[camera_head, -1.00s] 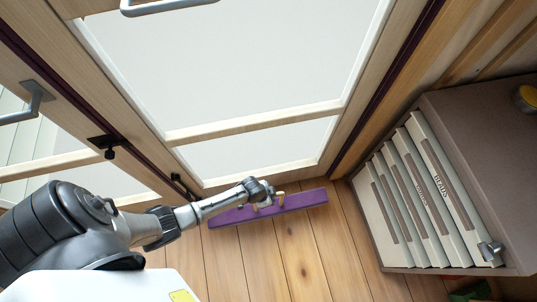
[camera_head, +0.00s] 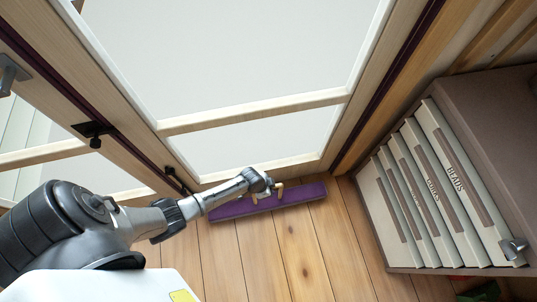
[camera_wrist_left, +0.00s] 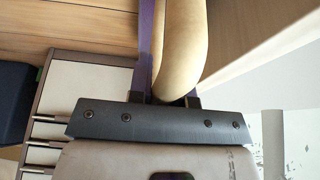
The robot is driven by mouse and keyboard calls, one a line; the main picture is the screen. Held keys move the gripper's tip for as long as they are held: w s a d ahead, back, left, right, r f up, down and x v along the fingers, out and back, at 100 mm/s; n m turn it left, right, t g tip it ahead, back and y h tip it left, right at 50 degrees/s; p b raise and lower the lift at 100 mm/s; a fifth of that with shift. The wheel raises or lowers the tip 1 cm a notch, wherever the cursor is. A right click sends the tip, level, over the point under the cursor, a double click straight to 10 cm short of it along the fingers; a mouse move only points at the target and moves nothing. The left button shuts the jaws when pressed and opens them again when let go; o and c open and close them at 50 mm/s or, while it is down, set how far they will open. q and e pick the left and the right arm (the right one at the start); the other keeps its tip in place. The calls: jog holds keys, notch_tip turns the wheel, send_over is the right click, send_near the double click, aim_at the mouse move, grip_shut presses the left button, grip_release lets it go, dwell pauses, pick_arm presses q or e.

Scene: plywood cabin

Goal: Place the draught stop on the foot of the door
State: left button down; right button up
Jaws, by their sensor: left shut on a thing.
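The draught stop is a long purple bar (camera_head: 300,196) with a tan handle, low along the foot of the door (camera_head: 262,167). It runs roughly parallel to the door's bottom edge; I cannot tell whether it touches the door or the floor. My left gripper (camera_head: 272,189) is shut on the draught stop's handle. In the left wrist view the rounded tan handle (camera_wrist_left: 182,45) stands in front of my left gripper (camera_wrist_left: 165,98), with a strip of purple beside it. The fingertips are partly hidden there. My right gripper is not in view.
A brown cabinet (camera_head: 478,98) with several pale labelled drawers (camera_head: 425,190) stands on the right. A black latch (camera_head: 174,180) sits low on the door's left side. The plank floor (camera_head: 285,245) in front of the door is clear.

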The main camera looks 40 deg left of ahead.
pick_arm(q)
jog(key=shift+w, duration=0.15)
jog(key=shift+f, duration=0.1)
jog(key=c, duration=1.1)
grip_release()
jog(key=shift+o, duration=0.2)
